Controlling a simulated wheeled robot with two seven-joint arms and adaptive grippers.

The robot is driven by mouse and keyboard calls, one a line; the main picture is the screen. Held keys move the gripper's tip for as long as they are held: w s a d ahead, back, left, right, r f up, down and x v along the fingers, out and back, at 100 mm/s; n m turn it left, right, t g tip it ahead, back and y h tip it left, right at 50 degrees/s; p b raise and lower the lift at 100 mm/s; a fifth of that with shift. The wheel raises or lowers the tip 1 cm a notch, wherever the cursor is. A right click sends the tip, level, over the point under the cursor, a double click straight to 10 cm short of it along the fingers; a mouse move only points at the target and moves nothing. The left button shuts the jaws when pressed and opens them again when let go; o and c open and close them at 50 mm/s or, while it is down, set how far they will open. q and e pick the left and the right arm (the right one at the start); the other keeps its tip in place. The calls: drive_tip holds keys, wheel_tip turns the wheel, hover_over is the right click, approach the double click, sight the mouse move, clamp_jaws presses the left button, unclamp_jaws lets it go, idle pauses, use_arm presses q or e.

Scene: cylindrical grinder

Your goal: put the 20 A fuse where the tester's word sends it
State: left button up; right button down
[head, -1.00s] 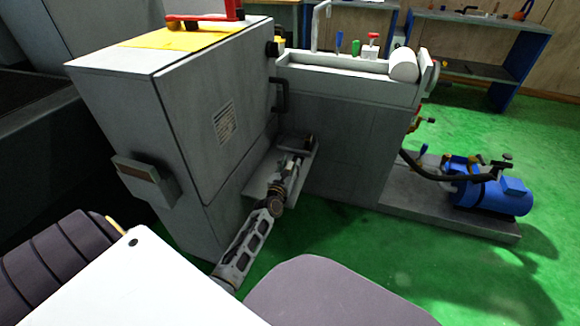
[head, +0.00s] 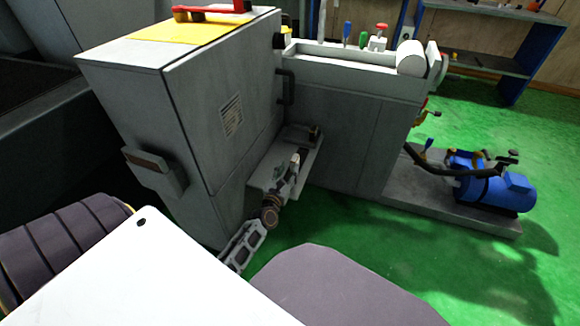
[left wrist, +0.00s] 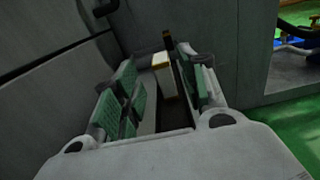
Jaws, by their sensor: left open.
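My left gripper (head: 297,163) is open over a small grey shelf (head: 314,158) on the side of the grey cabinet. In the left wrist view its green-padded fingers (left wrist: 158,95) stand apart. A pale block with a tan top (left wrist: 164,76) shows beyond and between them; I cannot tell whether they touch it. A dark upright piece with an orange-brown tip (left wrist: 167,40) stands behind it. I cannot make out which thing is the 20 A fuse, nor read any word on a tester. My right gripper is not in view.
The cabinet (head: 200,140) carries a yellow mat (head: 190,28) with a red-handled item (head: 212,11). A black handle (head: 286,88) sticks out above the shelf. A grey trough (head: 345,65) and a blue motor pump (head: 490,190) stand to the right.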

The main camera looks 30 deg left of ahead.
use_arm(q)
drive_tip(key=shift+p+v, duration=0.3)
drive_tip(key=shift+v, duration=1.6)
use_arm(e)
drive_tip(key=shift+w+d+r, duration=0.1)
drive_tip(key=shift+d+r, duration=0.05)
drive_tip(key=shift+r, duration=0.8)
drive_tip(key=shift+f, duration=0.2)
